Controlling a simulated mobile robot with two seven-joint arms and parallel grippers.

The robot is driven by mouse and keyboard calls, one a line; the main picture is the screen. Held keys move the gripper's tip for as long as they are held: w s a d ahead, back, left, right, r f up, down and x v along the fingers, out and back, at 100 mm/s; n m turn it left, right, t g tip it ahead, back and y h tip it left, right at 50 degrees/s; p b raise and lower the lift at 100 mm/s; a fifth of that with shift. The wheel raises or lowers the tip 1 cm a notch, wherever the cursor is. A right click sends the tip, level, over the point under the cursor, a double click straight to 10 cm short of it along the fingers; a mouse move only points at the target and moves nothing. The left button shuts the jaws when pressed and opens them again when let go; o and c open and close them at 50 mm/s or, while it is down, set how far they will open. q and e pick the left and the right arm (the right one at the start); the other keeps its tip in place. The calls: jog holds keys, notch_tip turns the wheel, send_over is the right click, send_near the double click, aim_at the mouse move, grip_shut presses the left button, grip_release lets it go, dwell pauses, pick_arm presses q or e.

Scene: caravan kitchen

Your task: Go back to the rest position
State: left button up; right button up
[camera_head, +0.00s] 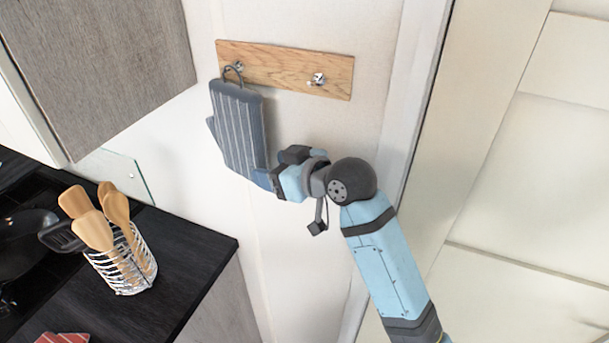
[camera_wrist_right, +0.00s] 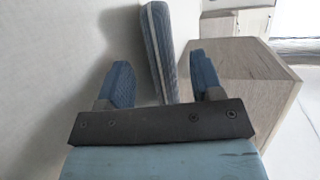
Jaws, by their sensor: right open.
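A grey-blue striped oven mitt (camera_head: 238,125) hangs by its loop from the left hook (camera_head: 237,68) of a wooden rack (camera_head: 285,70) on the wall. My right gripper (camera_head: 266,179) is at the mitt's lower right edge. In the right wrist view, the two blue fingers of the right gripper (camera_wrist_right: 162,76) stand apart, and the mitt (camera_wrist_right: 158,42) shows between and beyond them. I see a gap on either side of the mitt, so the fingers do not grip it. My left gripper is not in view.
The right hook (camera_head: 317,79) is empty. A dark counter (camera_head: 195,250) at the lower left holds a wire utensil holder (camera_head: 128,265) with wooden spoons. A wooden cabinet (camera_head: 100,65) hangs above. A door frame (camera_head: 415,90) stands right of the rack.

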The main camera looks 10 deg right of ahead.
jog(key=b+v, duration=0.1)
jog(key=v, duration=0.9)
jog(key=s+d+f+m+h, duration=0.1)
jog(key=d+f+m+h, duration=0.1)
jog(key=f, duration=0.9)
jog(key=s+d+f+m+h, duration=0.1)
jog(key=f+m+h, duration=0.1)
jog(key=f, duration=0.8)
jog(key=s+d+f+h, duration=0.1)
jog(key=s+d+f, duration=0.1)
jog(key=s+f, duration=0.5)
jog(key=s+d+f+h, duration=0.1)
jog(key=s+d+f, duration=0.1)
jog(key=s+f, duration=0.6)
notch_tip(320, 180, down, 5)
jog(key=shift+d+r+m, duration=0.15)
jog(key=shift+m, duration=0.25)
jog(key=shift+s, duration=0.1)
